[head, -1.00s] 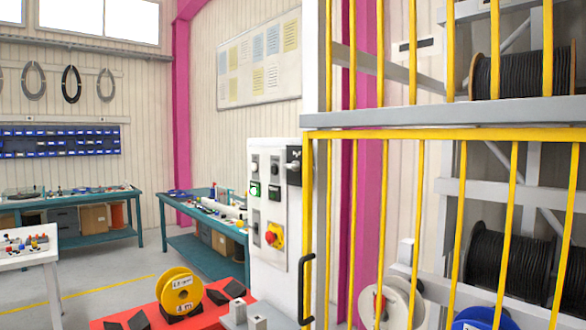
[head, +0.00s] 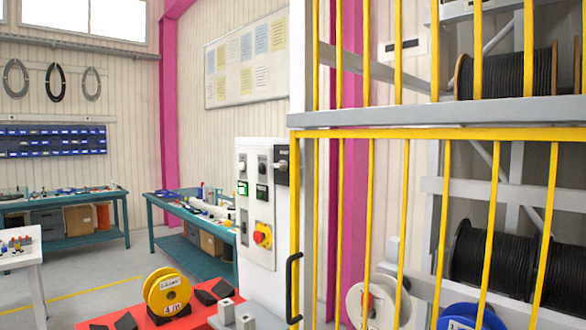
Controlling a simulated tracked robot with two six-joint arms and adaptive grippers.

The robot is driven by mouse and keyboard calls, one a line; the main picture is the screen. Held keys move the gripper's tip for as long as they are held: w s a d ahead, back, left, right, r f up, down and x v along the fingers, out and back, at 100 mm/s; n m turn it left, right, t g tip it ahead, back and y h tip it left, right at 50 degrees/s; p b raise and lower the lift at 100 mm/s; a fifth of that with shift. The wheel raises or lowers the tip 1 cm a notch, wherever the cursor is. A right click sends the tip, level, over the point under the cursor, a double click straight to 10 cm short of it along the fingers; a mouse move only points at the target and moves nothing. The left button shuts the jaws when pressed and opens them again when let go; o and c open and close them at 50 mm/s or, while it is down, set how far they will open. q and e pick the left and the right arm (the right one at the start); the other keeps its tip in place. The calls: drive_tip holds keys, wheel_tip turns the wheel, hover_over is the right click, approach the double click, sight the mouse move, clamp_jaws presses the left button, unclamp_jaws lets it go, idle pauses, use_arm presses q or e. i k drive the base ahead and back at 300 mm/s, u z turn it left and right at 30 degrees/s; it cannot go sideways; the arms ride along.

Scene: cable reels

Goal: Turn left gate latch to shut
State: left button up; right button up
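A yellow barred gate (head: 352,133) stands at the right, in front of the reel rack, and it appears closed. A small black box with a light knob (head: 282,165) sits at the gate's left edge, beside the grey control panel (head: 256,205). It looks like the latch, but it is too small to tell which way it is turned. A black pull handle (head: 291,288) is on the gate's lower left post. Neither of my grippers shows in the head view.
The panel carries a red and yellow knob (head: 262,235) and a lit green button (head: 242,188). Behind the bars are black cable reels (head: 492,262), a white reel (head: 378,302) and a blue reel (head: 468,318). A yellow reel (head: 166,291) stands on a red surface (head: 205,316) at the lower middle.

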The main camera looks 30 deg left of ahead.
sight(283, 165)
drive_tip(key=z, duration=0.85)
drive_tip(key=k, duration=1.8)
drive_tip(key=u, duration=0.9)
drive_tip(key=i, duration=1.7)
